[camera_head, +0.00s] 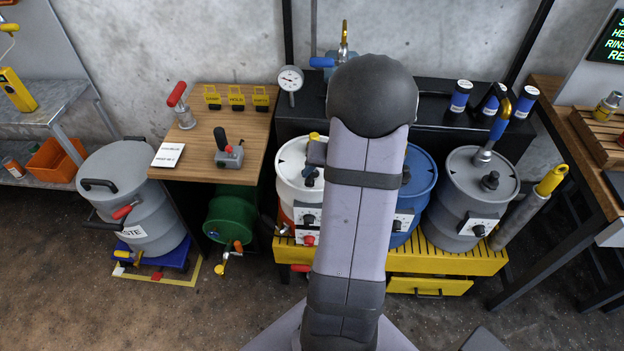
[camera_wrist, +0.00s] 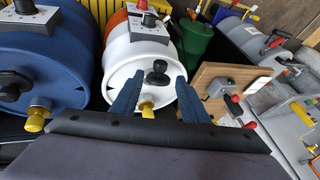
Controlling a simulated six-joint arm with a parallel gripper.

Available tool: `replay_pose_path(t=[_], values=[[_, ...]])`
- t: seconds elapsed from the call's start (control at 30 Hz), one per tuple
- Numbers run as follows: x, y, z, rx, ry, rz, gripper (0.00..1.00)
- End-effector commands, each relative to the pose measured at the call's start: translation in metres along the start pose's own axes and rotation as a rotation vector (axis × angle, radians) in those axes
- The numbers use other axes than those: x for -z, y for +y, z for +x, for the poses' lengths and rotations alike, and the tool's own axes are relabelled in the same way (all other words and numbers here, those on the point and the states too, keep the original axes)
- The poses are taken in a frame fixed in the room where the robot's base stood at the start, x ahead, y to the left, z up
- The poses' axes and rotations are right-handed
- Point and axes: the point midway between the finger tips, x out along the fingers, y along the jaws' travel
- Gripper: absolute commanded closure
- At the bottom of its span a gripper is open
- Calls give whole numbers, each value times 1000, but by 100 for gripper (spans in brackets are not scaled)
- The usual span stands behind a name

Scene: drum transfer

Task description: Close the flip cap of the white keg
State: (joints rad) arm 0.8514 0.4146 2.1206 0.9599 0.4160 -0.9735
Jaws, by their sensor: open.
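The white keg (camera_head: 291,153) stands left of my arm in the head view, partly hidden by it; its white top and side also show in the wrist view (camera_wrist: 137,55). A black cap fitting (camera_wrist: 157,72) sits on its top and seems to have two parts, one raised beside the other; I cannot tell its exact angle. It is small in the head view (camera_head: 311,174). My gripper (camera_wrist: 159,77) is open, with its blue fingers apart and the fitting between their tips in the picture. I see no contact. A yellow-handled fitting (camera_wrist: 147,106) is at the keg's near rim.
A blue keg (camera_head: 420,183) and a grey keg (camera_head: 463,180) stand to the right on a yellow slatted stand (camera_head: 462,262). A wooden table (camera_head: 240,125) with a lever device (camera_head: 229,155) is left. A green drum (camera_head: 230,213) lies below it.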

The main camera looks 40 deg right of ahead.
Motion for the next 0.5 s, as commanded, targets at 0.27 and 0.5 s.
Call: replay_pose_path(t=[0.27,0.5], values=[[-1,0,33,0,-4,1,59],[-1,0,60,0,-2,-1,59]])
